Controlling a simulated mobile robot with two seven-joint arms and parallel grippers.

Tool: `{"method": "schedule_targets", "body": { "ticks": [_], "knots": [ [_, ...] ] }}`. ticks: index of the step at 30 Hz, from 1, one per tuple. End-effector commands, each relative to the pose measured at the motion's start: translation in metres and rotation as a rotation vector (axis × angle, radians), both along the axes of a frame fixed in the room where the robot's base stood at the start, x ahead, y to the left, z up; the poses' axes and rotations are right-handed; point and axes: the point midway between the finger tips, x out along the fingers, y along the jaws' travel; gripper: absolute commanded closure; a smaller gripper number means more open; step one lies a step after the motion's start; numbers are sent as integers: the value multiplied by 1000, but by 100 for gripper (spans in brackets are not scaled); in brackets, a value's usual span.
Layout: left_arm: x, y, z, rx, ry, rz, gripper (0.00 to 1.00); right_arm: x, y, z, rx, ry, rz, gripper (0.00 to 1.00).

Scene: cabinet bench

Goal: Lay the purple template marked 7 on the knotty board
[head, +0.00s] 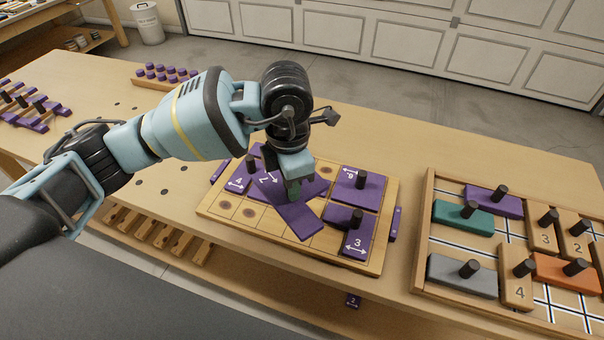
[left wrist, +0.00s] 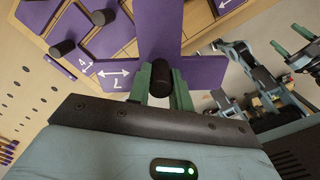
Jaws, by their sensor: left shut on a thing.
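The purple template marked 7 (head: 299,221) is a flat piece with a broad arm and a crosswise strip. My left gripper (head: 293,190) is shut on its black knob (left wrist: 161,78); the template's mark shows in the left wrist view (left wrist: 115,80). It is over the knotty board (head: 216,208), a wooden board with dark knots, and lies askew to the board's squares. I cannot tell whether it touches the board or the pieces there. My right gripper (left wrist: 290,40) shows only in the left wrist view, at the right, its green fingers apart and empty.
Purple templates with knobs occupy the board: one marked 4 (head: 238,182) at left, one marked 3 (head: 351,241) at front right, another (head: 367,187) at back right. Bare squares show at front left. A tray (head: 421,235) of coloured blocks stands to the right.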

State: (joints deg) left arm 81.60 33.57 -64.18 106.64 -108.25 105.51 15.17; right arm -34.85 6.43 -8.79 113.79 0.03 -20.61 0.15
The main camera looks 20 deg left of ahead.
Motion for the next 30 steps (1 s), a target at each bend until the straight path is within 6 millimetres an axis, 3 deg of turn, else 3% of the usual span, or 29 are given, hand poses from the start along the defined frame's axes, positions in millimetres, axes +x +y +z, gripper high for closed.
{"method": "schedule_targets", "body": {
  "ticks": [6,12,22,30],
  "knots": [
    [10,-12,5,-2,2,364,100,1,-1,2,-1,-3,1,36],
    [14,-17,7,-1,3,547,100,2,-1,3,-2,-6,2,36],
    [15,-18,6,1,5,587,100,1,-1,1,-3,-3,2,36],
    [15,-18,-11,1,7,585,100,-8,-1,-10,-2,21,2,36]
  ]
}}
